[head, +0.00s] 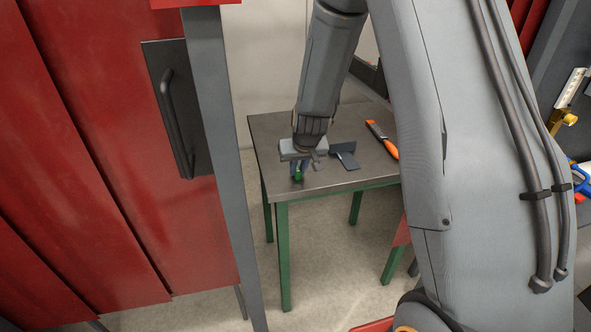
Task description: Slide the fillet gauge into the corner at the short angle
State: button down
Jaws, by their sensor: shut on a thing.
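My gripper (300,167) hangs over the near left part of the table, its fingers pointing down. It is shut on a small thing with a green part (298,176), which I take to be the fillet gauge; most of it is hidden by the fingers. A dark grey angle piece (345,161), with one flat leg and one upright leg, lies on the table just right of my gripper. It looks like the short angle. The gauge appears apart from it, to its left. Whether the gauge touches the table is too small to tell.
The table (267,128) has a dark top and green legs. An orange-handled tool (382,139) lies at its right. A yellow clamp-like item (564,116) shows at far right.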

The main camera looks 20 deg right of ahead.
aim_at(298, 170)
jog(key=shift+r, duration=0.15)
jog(key=shift+r+p, duration=2.35)
jog(key=shift+p, duration=1.05)
jog(key=shift+s, duration=0.1)
